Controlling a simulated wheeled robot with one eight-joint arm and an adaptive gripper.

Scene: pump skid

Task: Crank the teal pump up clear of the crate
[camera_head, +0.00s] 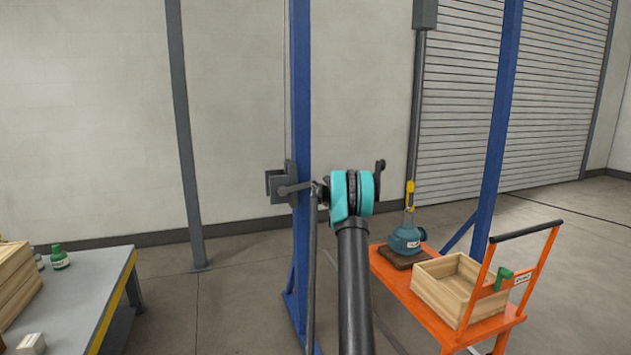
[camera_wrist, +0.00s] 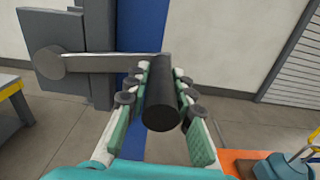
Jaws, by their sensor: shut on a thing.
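The teal pump (camera_head: 405,239) hangs from or is attached to a yellow hook (camera_head: 410,194), low over a dark brown pad on the orange cart, behind the open wooden crate (camera_head: 440,296). I cannot tell whether it touches the pad. Its edge shows in the wrist view (camera_wrist: 277,168), at bottom right. The grey winch (camera_head: 279,184) is on the blue post, with its crank arm (camera_wrist: 108,63) pointing right. My gripper (camera_wrist: 162,82) is shut around the black crank handle (camera_wrist: 161,108). In the head view my arm and wrist partly hide the gripper (camera_head: 321,192).
The orange cart (camera_head: 400,287) has a black push bar (camera_head: 526,231) and a green item (camera_head: 503,278) by the crate. A second blue post (camera_head: 497,130) stands behind it. A workbench (camera_head: 80,298) with a green bottle (camera_head: 60,257) is at left. Floor between bench and post is clear.

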